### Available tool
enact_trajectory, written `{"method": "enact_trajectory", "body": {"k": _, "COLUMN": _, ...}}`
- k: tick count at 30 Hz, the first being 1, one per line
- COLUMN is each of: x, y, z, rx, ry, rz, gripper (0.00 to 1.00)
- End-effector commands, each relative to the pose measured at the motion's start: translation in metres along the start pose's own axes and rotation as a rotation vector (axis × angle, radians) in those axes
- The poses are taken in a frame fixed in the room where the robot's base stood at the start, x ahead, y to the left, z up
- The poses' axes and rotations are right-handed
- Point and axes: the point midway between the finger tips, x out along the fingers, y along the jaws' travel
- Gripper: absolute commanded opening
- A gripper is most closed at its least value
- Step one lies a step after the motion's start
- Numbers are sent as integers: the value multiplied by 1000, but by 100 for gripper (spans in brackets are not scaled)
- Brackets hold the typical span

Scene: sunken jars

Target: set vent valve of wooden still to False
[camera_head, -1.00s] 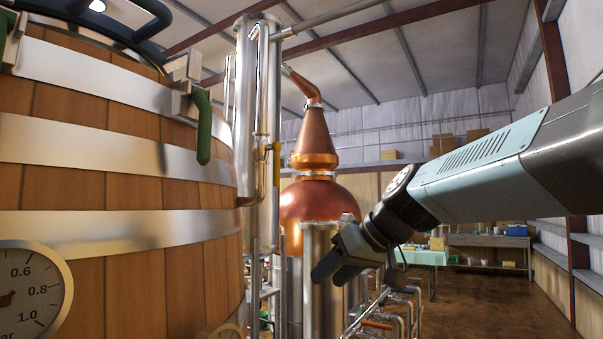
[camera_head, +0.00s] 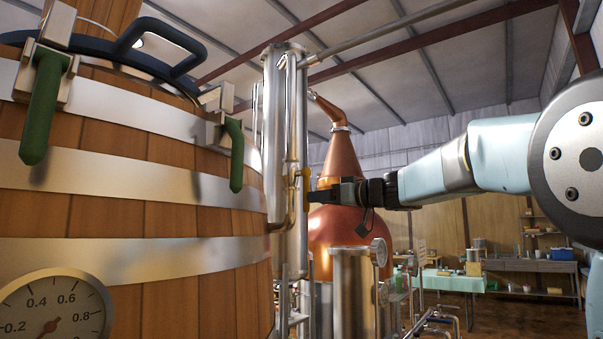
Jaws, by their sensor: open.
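The wooden still (camera_head: 165,230) fills the left side, with wide metal bands round its planks. A small yellow handle (camera_head: 305,184) shows on the pipework beside the tall steel column, just right of the still. I cannot tell for sure whether it is the vent valve. My gripper (camera_head: 316,196) reaches in from the right, level with the yellow handle. Its fingertips appear close to the handle or overlapping it in the picture; whether they touch is unclear. My gripper is open, and I see nothing held in it.
Green-handled clamps (camera_head: 42,105) hang at the still's lid. A pressure gauge (camera_head: 55,315) is at lower left. The steel column (camera_head: 272,120) and a copper still (camera_head: 345,225) stand behind. A steel cylinder (camera_head: 352,295) stands below my gripper. Tables are at the back right.

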Motion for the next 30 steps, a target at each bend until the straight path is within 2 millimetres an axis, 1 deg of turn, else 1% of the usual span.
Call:
{"method": "enact_trajectory", "body": {"k": 1, "x": 8, "y": 0, "z": 1, "rx": 1, "ry": -1, "rz": -2, "gripper": 48}}
{"method": "enact_trajectory", "body": {"k": 5, "x": 24, "y": 0, "z": 1, "rx": 1, "ry": -1, "rz": -1, "gripper": 48}}
{"method": "enact_trajectory", "body": {"k": 11, "x": 24, "y": 1, "z": 0, "rx": 1, "ry": -1, "rz": 1, "gripper": 48}}
{"method": "enact_trajectory", "body": {"k": 30, "x": 48, "y": 2, "z": 0, "rx": 1, "ry": -2, "rz": 3, "gripper": 48}}
